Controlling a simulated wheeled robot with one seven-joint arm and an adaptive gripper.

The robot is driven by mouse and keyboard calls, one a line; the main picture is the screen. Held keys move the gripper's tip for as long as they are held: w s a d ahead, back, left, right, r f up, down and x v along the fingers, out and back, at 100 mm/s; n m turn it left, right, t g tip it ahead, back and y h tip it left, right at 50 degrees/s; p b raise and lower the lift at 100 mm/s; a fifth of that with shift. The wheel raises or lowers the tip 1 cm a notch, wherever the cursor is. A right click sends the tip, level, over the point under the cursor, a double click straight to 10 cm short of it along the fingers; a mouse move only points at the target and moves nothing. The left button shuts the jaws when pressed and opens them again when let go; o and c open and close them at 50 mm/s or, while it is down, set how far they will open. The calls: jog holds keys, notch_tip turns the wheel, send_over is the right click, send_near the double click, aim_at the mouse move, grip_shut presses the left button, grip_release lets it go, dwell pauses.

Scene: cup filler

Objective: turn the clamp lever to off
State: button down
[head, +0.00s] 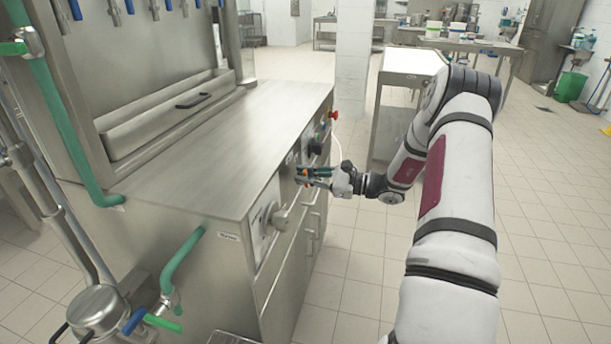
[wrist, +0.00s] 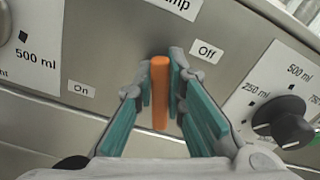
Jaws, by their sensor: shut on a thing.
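The clamp lever (wrist: 160,98) is an orange bar on the metal front panel, seen in the wrist view below the partly cut-off clamp label. It stands between the On label (wrist: 81,90) at left and the Off label (wrist: 207,51) at right, with its upper end nearer to Off. My gripper (head: 303,176) is at the machine's front panel in the head view. Its teal-padded fingers are shut on the lever, one on each side. The lever's pivot is not clear, and my gripper largely hides the lever in the head view.
A black knob (wrist: 292,128) with ml markings sits close to the right finger in the wrist view. Another dial (head: 266,222) is on the near part of the panel. A red button (head: 333,115) is at the far end.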

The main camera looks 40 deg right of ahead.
jog(key=shift+w+d+m+p, duration=0.2)
jog(key=shift+d+m+p, duration=0.1)
jog(key=shift+m, duration=0.8)
jog(key=shift+w+d+m+p, duration=0.2)
jog(key=shift+d+m+p, duration=0.1)
jog(key=shift+m, duration=0.8)
jog(key=c, duration=1.6)
grip_release()
jog(key=v, duration=1.2)
jog(key=shift+r, duration=0.1)
